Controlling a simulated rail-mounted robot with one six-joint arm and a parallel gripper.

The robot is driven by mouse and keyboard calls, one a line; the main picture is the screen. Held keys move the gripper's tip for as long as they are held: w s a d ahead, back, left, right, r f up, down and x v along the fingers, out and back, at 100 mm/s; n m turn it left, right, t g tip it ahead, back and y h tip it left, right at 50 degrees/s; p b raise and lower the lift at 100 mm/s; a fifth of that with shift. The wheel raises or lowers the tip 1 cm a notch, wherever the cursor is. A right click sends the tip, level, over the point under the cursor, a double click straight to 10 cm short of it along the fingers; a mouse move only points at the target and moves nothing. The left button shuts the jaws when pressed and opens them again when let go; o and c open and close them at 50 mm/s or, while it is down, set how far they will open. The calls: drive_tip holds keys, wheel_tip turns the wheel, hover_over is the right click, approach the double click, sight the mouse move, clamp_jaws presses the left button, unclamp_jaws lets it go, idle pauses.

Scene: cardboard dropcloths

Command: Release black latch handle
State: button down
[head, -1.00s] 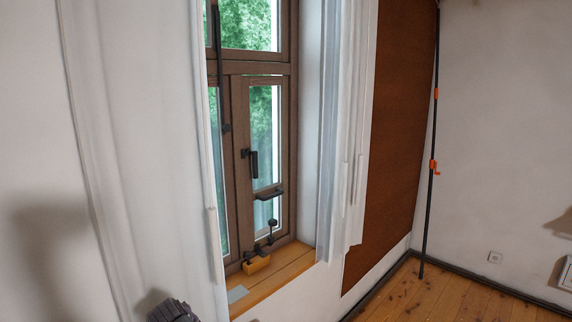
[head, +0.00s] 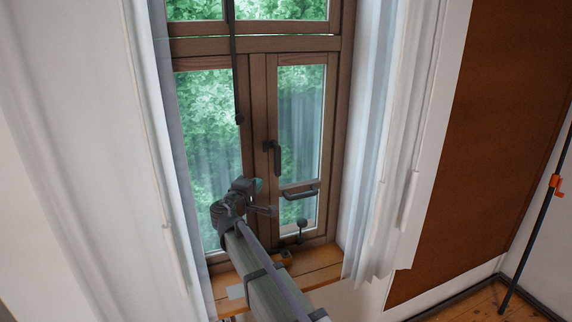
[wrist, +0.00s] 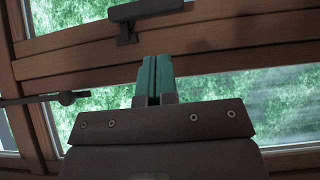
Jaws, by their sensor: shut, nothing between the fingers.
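The black latch handle (head: 277,158) hangs upright on the brown stile of the small right-hand window sash. In the wrist view, which looks turned on its side, the handle (wrist: 148,9) runs across the top edge, with its dark mount just below it. My gripper (head: 259,185) is in front of the window, below and left of the handle in the head view. Its teal fingers (wrist: 154,80) are together and empty. They show below the handle in the wrist view, apart from it in the picture. The depth gap to the frame cannot be told.
A black rod (head: 236,70) with a knobbed end hangs left of the sash. A dark bar handle (head: 299,193) and a round knob (head: 302,224) sit lower on the sash. The wooden sill (head: 318,262) lies below. White curtains (head: 408,150) flank the window.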

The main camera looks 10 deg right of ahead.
sight(270, 172)
drive_tip(key=x, duration=0.9)
drive_tip(key=shift+w+d, duration=0.3)
drive_tip(key=shift+f+b, duration=0.25)
drive_tip(key=shift+b, duration=0.15)
